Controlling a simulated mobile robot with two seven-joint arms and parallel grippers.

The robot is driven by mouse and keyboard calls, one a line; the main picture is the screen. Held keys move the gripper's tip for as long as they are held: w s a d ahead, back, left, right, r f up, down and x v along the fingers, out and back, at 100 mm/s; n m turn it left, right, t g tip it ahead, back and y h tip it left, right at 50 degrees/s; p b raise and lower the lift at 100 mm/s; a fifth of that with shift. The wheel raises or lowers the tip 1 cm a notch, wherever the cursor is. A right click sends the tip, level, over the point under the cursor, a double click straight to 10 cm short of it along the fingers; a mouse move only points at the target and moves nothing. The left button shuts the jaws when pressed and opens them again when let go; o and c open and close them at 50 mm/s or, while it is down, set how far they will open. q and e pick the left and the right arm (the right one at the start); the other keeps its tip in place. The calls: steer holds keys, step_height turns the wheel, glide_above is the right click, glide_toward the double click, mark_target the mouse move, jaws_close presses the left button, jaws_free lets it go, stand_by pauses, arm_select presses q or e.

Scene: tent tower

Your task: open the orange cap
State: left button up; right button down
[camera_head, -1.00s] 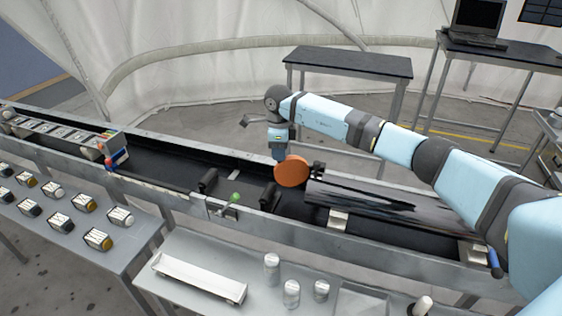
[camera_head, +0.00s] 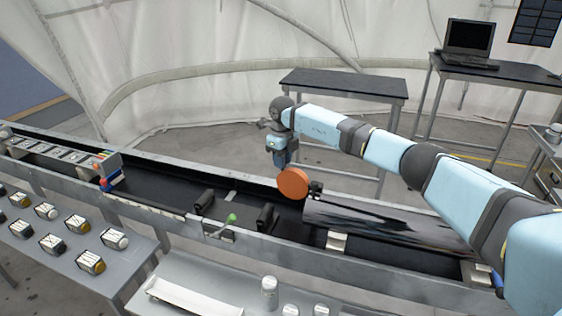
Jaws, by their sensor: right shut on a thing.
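The orange cap (camera_head: 293,184) is a round disc, standing on edge at the left end of a dark, shiny tube (camera_head: 385,223) that lies in the long trough. I cannot tell whether the cap still touches the tube. My right gripper (camera_head: 285,166) comes down from above, just behind and left of the cap's top edge, and is shut on it. Its fingertips are partly hidden by the cap. My left gripper is not in view.
The long metal trough (camera_head: 170,215) runs across the view, with black supports (camera_head: 205,202) left of the cap. A shelf with several labelled jars (camera_head: 90,262) is at the lower left. A white tray (camera_head: 195,299) and clear containers (camera_head: 269,286) are in front. A black table (camera_head: 345,84) stands behind.

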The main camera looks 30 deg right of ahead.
stand_by(0.4)
steer(key=c, duration=1)
jaws_free()
steer(key=shift+o, duration=0.2)
step_height(320, 180, up, 14)
steer(key=shift+b, duration=0.45)
steer(key=shift+f, duration=0.15)
